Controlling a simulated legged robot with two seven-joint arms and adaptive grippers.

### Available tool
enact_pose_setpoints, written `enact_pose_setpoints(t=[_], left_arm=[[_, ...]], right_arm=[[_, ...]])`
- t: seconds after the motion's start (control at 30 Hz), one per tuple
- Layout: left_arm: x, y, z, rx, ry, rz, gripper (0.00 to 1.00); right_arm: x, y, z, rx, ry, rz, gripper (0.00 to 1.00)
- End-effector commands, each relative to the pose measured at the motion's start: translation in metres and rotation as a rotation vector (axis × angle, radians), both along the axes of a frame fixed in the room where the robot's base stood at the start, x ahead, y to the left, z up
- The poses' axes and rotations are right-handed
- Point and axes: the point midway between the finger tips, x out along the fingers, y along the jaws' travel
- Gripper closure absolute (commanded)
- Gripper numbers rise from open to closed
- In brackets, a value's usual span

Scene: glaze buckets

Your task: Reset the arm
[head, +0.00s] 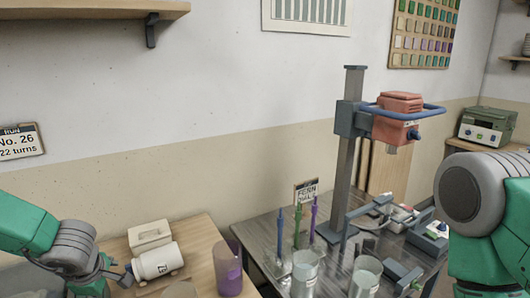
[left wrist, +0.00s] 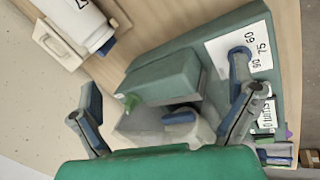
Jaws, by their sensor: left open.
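My left gripper (left wrist: 165,78) is open, its two blue-tipped fingers spread wide in the left wrist view. Nothing shows held between them. Below them is a green device (left wrist: 165,72) with a white label reading 60, 75, 90. In the head view my left arm comes in at the lower left, and one finger shows beside a white jar (head: 158,262) lying on its side. The jar also shows in the left wrist view (left wrist: 75,18), with a blue end. My right arm shows at the right edge of the head view; its gripper is out of frame.
A purple cup (head: 228,268) stands on the wooden table's right side. Clear buckets (head: 305,275) and coloured rods (head: 298,225) stand on the dark bench. A mixer stand (head: 346,160) with a red motor head (head: 397,118) rises there.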

Motion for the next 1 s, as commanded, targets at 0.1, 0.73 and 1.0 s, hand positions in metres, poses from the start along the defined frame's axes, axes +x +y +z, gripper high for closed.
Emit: enact_pose_setpoints(t=[0.1,0.73,1.0], left_arm=[[-0.028,-0.010,-0.030,0.095,0.046,-0.172,0.01],[-0.309,-0.081,-0.155,0.180,0.382,-1.617,0.01],[-0.314,-0.087,-0.209,0.180,0.377,-1.707,0.01]], right_arm=[[0.000,0.000,0.000,0.000,0.001,0.000,0.15],[-0.001,0.000,0.000,0.000,0.002,0.000,0.15],[-0.002,0.000,-0.057,0.000,0.002,0.000,0.15]])
